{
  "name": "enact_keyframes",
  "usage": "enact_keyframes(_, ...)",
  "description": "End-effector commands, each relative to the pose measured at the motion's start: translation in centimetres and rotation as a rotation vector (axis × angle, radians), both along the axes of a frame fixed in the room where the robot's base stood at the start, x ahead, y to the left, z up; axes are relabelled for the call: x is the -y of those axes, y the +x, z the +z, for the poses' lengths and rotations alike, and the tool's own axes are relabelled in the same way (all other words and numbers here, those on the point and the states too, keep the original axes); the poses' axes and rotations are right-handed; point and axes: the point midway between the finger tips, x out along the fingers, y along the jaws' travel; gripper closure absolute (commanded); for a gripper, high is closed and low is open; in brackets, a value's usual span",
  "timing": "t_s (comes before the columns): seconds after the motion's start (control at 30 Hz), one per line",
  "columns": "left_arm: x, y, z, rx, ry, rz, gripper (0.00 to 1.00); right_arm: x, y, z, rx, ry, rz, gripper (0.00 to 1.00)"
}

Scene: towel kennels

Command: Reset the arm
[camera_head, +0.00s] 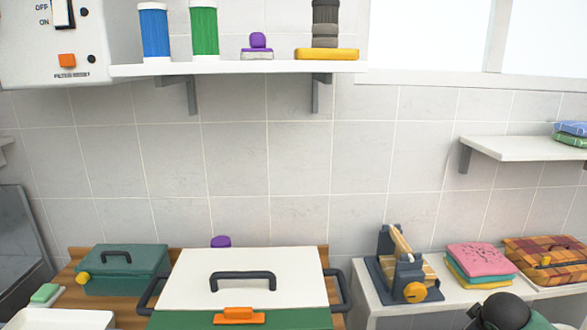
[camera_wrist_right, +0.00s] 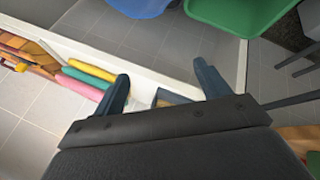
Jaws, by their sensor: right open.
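My right gripper (camera_wrist_right: 163,84) shows in the right wrist view with its two dark fingers spread apart. It is open, and nothing is between the fingertips. Beyond the fingers are a pale counter edge and grey floor tiles. Folded pink, yellow and teal towels (camera_wrist_right: 88,75) lie to the left of the fingers in that view, apart from them. My left gripper is in neither view.
In the head view, a large white-lidded box (camera_head: 250,262) stands at front centre, with a teal box (camera_head: 130,270) to its left. Folded towels (camera_head: 478,258), a slotted dark stand (camera_head: 400,270) and a plaid bundle (camera_head: 545,255) occupy the right counter. A wall shelf (camera_head: 240,69) hangs above.

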Motion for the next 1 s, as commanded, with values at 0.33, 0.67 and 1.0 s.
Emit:
enact_keyframes(0.33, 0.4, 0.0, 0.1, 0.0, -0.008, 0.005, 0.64, 1.2, -9.6, -10.6, -0.162, -0.168, 0.011, 0.25)
enact_keyframes(0.67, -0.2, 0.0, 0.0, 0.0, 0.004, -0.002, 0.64, 2.0, -19.3, -17.3, -0.294, -0.313, 0.047, 0.25)
enact_keyframes(1.0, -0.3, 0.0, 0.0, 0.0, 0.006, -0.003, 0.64, 2.5, -25.7, -20.3, -0.371, -0.4, 0.079, 0.25)
